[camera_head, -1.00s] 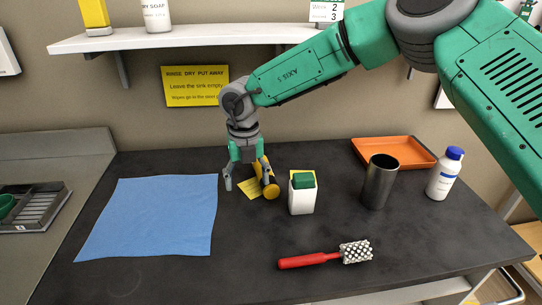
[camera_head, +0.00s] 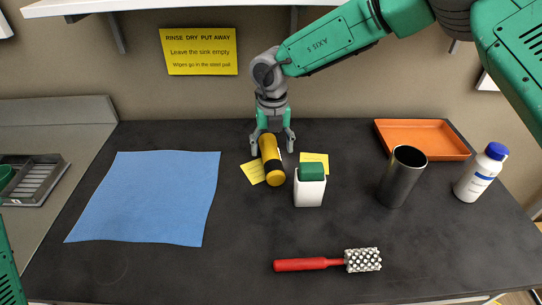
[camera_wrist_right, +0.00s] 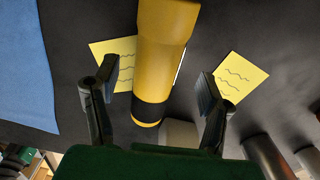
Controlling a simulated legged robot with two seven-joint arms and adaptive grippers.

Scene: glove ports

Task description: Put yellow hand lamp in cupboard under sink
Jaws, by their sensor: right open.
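The yellow hand lamp (camera_head: 269,152) with a black band lies on the dark worktop, its round end toward me. My right gripper (camera_head: 271,148) is open over the far part of the lamp. In the right wrist view the lamp (camera_wrist_right: 163,50) runs between the two spread fingers of the gripper (camera_wrist_right: 158,88), with a gap on each side. My left gripper is out of view; a bit of green arm shows at the left edge. Neither the sink basin nor the cupboard under it can be made out.
Close right of the lamp stands a white box with a green top (camera_head: 310,188). Yellow notes (camera_head: 253,172) lie beside the lamp.

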